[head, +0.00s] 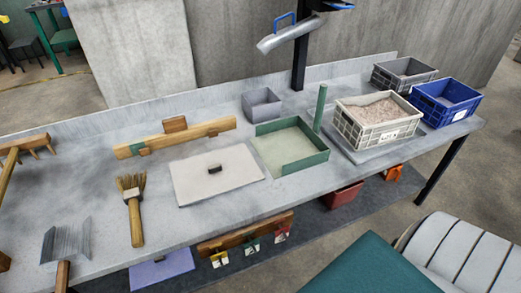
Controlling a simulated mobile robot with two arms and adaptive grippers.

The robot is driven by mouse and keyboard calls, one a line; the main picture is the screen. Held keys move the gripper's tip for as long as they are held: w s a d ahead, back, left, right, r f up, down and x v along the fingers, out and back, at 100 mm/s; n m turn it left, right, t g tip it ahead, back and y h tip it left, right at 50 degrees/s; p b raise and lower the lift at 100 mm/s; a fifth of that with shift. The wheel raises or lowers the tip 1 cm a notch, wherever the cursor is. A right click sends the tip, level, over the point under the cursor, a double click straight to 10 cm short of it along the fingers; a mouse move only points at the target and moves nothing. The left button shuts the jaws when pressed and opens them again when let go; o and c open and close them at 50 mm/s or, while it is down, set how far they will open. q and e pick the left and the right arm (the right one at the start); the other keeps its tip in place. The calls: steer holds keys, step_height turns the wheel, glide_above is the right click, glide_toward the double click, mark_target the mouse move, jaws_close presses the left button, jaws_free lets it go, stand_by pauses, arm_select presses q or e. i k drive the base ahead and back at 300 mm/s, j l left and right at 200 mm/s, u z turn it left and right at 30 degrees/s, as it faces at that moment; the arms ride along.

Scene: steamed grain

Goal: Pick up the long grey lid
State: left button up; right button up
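A flat, pale grey rectangular lid (200,189) with a small dark knob on top lies on the grey workbench (110,215), near the middle. Its long side runs left to right, slightly tilted in the picture. Nothing covers it. Neither of my grippers shows in the head view.
A green open-sided tray (322,158) stands just right of the lid, a brush (135,210) lies left, and a wooden bar (208,128) lies behind. A grain-filled grey crate (358,135) and a blue crate (430,112) stand farther right. A black post (300,65) rises behind.

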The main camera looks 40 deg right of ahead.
mark_target(215, 170)
steer(key=z, duration=0.7)
steer(key=l, duration=0.1)
